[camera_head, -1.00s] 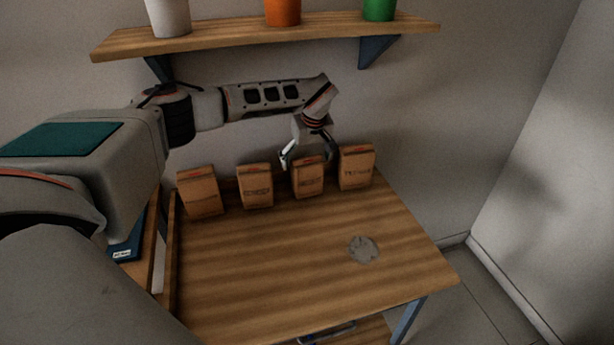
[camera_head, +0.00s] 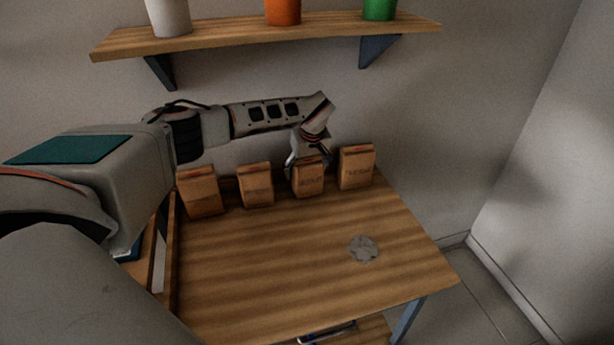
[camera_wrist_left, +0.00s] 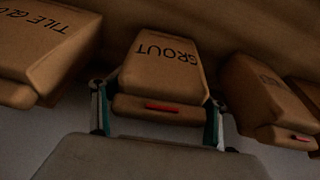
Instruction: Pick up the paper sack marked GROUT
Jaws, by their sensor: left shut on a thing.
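The paper sack marked GROUT (camera_head: 308,181) stands upright on the wooden table (camera_head: 290,265), third from the left in a row of brown sacks. In the left wrist view the GROUT sack (camera_wrist_left: 160,65) fills the middle, its lettering upside down and a red tab on its folded top. My left gripper (camera_head: 306,165) reaches down from above and behind the sack. In the left wrist view its two fingers (camera_wrist_left: 158,112) stand at either side of the sack, shut on it. The fingertips are partly hidden. My right gripper is not in view.
Close by on the right stands the TILE GLUE sack (camera_head: 356,167). Two more sacks, one (camera_head: 256,185) in the middle and one (camera_head: 200,191) at the left, stand in the row. A grey round patch (camera_head: 363,249) lies on the clear table front. A shelf (camera_head: 230,36) with pots hangs above.

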